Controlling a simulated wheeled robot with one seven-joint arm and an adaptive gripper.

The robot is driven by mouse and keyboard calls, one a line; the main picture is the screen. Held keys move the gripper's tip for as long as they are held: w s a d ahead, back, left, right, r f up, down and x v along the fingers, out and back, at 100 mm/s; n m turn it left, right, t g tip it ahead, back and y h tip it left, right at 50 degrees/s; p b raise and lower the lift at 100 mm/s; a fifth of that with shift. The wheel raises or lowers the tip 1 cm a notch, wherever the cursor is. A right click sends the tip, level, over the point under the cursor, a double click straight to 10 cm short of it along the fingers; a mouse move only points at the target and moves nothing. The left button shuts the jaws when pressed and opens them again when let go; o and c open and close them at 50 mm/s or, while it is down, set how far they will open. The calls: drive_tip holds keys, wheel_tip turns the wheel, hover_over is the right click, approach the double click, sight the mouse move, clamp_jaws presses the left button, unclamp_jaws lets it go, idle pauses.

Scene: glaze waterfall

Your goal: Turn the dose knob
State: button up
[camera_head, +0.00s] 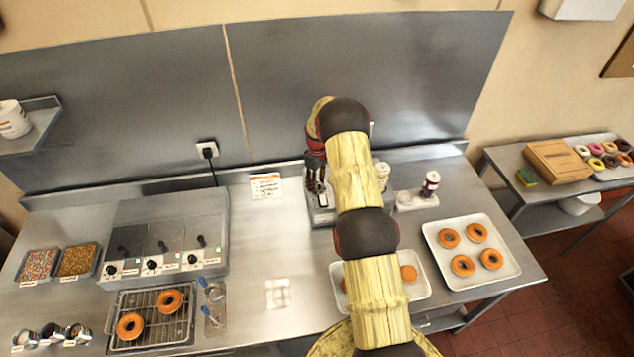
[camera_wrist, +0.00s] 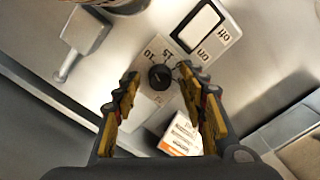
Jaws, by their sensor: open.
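The dose knob (camera_wrist: 159,77) is a small round black knob on a pale dial plate marked 10 and 15 in the wrist view. A rocker switch (camera_wrist: 200,27) labelled on and off sits just above and right of it. My gripper (camera_wrist: 155,80) is open, and its two yellow-padded fingers lie on either side of the knob in the picture. I cannot tell whether a finger touches it. In the head view my gripper (camera_head: 318,185) points down at the grey machine base (camera_head: 322,215) at the back of the counter; my arm hides much of the machine and the knob.
A three-knob warmer unit (camera_head: 165,240) and a wire rack (camera_head: 150,315) with doughnuts stand at left. A white tray (camera_head: 470,275) of doughnuts is at right, near a lidded bottle (camera_head: 430,184).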

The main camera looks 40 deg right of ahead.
drive_tip(key=shift+c, duration=0.4)
clamp_jaws()
drive_tip(key=shift+b, duration=0.3)
drive_tip(key=shift+f+m+b, duration=0.15)
drive_tip(key=shift+m+b, duration=0.75)
drive_tip(key=shift+b, duration=0.25)
drive_tip(key=m+b, duration=0.2)
drive_tip(key=shift+b, duration=0.3)
drive_tip(key=shift+m+b, duration=1.55)
drive_tip(key=shift+m, duration=0.85)
drive_tip(key=shift+r, duration=0.2)
unclamp_jaws()
